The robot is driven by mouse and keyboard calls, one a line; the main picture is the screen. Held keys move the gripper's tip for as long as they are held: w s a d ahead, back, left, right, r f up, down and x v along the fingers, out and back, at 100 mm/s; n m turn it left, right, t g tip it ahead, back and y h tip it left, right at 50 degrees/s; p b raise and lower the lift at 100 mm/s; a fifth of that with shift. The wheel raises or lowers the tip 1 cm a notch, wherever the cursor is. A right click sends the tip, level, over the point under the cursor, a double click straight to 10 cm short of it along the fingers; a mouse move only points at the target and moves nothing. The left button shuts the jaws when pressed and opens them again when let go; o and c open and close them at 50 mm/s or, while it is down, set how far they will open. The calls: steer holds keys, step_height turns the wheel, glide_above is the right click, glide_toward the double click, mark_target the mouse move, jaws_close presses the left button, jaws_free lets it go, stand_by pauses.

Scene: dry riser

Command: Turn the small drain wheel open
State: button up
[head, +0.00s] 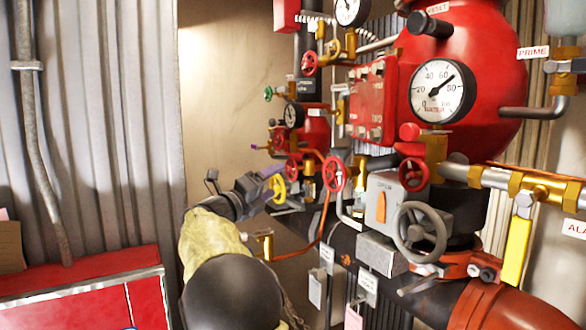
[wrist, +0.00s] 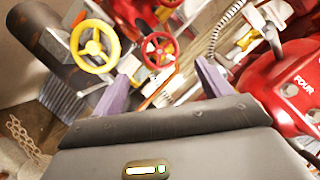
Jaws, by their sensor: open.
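Several small handwheels are in view, and no readable label tells me which is the drain wheel. A small red wheel (head: 334,174) is right of my gripper (head: 268,172) in the head view. In the wrist view a red wheel (wrist: 160,49) shows ahead, between the purple fingers of my gripper (wrist: 165,66). A yellow wheel (head: 278,189) is close by my gripper in the head view. It also shows in the wrist view (wrist: 95,46), left of the left finger. My gripper is open, with nothing seen between its fingers. Contact with a wheel cannot be told.
A large grey handwheel (head: 422,232) and a red wheel (head: 414,174) are at right. A big red vessel (head: 480,75) carries a pressure gauge (head: 442,91). A red cabinet (head: 90,295) stands at lower left. A chain (wrist: 32,137) hangs at left in the wrist view.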

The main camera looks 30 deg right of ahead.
mark_target(290, 172)
steer(key=p+x, duration=0.3)
steer(key=x, duration=0.5)
steer(key=shift+d, duration=0.25)
steer(key=shift+s+r, duration=0.1)
steer(key=shift+s, duration=0.05)
steer(key=c, duration=1)
